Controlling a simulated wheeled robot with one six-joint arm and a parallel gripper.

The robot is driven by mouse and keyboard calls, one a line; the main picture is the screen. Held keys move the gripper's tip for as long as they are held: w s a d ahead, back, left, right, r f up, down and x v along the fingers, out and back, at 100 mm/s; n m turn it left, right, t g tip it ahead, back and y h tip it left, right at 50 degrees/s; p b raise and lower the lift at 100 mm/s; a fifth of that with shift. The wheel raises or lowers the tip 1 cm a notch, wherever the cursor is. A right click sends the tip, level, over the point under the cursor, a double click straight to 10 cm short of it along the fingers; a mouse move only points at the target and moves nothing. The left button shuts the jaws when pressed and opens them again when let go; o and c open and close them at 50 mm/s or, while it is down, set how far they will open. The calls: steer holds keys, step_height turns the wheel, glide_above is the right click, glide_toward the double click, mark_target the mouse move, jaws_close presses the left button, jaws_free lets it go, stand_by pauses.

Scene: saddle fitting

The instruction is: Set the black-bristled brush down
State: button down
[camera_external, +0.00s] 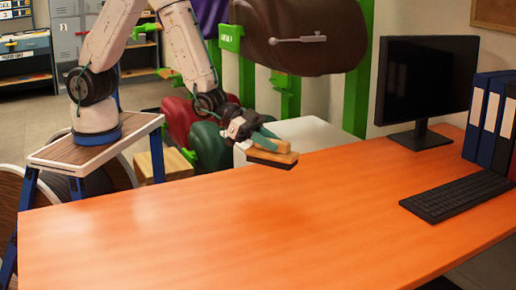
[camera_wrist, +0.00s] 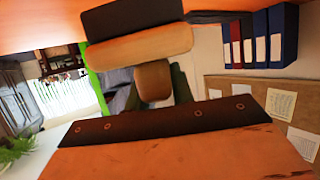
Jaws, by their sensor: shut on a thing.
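The black-bristled brush has a tan wooden body (camera_external: 275,153) and a dark bristle side that faces down. My gripper (camera_external: 258,135) is shut on the wooden body from above and behind. I cannot tell whether the bristles touch the tabletop. In the wrist view the brush (camera_wrist: 140,45) lies across the upper middle, its dark bristle side towards the orange surface at the top. The fingertips are partly hidden there.
A monitor (camera_external: 425,85), a keyboard (camera_external: 460,197) and dark binders (camera_external: 490,115) stand on the right of the table. A brown saddle (camera_external: 303,35) on green posts is behind the brush. The table's middle and front are clear.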

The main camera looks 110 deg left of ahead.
steer(key=s+d+m+h, duration=0.1)
steer(key=d+m+h, duration=0.15)
steer(key=d, duration=0.95)
step_height(320, 180, down, 5)
steer(key=shift+g, duration=0.4)
steer(key=w+d, duration=0.1)
steer(key=w, duration=0.4)
steer(key=w+d+f, duration=0.1)
steer(key=w, duration=0.4)
steer(key=w+d, duration=0.1)
steer(key=w, duration=0.4)
steer(key=shift+w+d+f, duration=0.25)
steer(key=shift+d+f, duration=0.05)
steer(key=shift+d, duration=0.05)
steer(key=shift+s+f, duration=0.1)
steer(key=shift+f, duration=1.6)
steer(key=shift+f, duration=0.15)
steer(key=c, duration=1.3)
jaws_free()
steer(key=shift+o, duration=0.5)
